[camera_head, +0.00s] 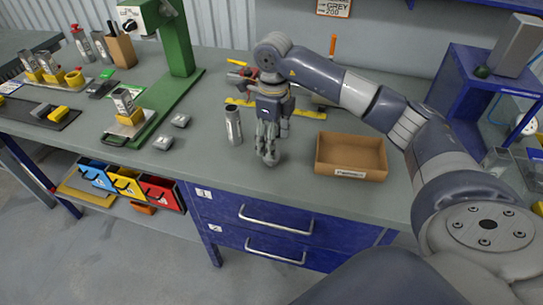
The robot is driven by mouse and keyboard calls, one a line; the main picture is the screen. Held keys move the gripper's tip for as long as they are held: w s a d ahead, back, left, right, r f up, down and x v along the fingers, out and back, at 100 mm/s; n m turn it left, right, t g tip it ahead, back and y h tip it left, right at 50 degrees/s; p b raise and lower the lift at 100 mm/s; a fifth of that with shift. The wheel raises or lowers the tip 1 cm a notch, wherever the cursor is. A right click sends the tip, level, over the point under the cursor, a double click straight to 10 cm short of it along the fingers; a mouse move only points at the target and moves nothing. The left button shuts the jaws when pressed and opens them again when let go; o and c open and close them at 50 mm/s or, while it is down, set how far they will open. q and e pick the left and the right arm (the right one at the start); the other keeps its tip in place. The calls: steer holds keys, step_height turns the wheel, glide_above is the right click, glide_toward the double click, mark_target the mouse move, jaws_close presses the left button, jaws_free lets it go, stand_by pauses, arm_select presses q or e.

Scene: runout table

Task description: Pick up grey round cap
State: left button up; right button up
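My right gripper (268,152) points straight down over the middle of the bench, just right of a silver bottle (234,128) with a dark top. Its fingers are close together and low, near the bench top. A rounded grey shape shows at the fingertips; I cannot tell whether it is the grey round cap or part of the fingers. Two small grey pieces lie to the left, one farther back (181,120) and one nearer the front (163,142); their exact kind is too small to tell. My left gripper is not in view.
An open cardboard box (350,172) stands right of the gripper. Yellow-marked tools (245,101) lie behind it. A green stand (178,60) is at the left, and a blue shelf unit (470,85) at the right. The bench top (215,165) near the front edge is clear.

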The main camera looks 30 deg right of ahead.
mark_target(270, 163)
step_height(270, 163, down, 4)
steer(key=shift+w+a+f+p, duration=0.15)
steer(key=shift+f+p, duration=0.1)
steer(key=shift+p, duration=0.6)
steer(key=shift+f, duration=0.25)
steer(key=shift+w+f, duration=0.1)
steer(key=c, duration=0.6)
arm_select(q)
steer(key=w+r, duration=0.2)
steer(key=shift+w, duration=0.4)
arm_select(e)
steer(key=c, duration=0.4)
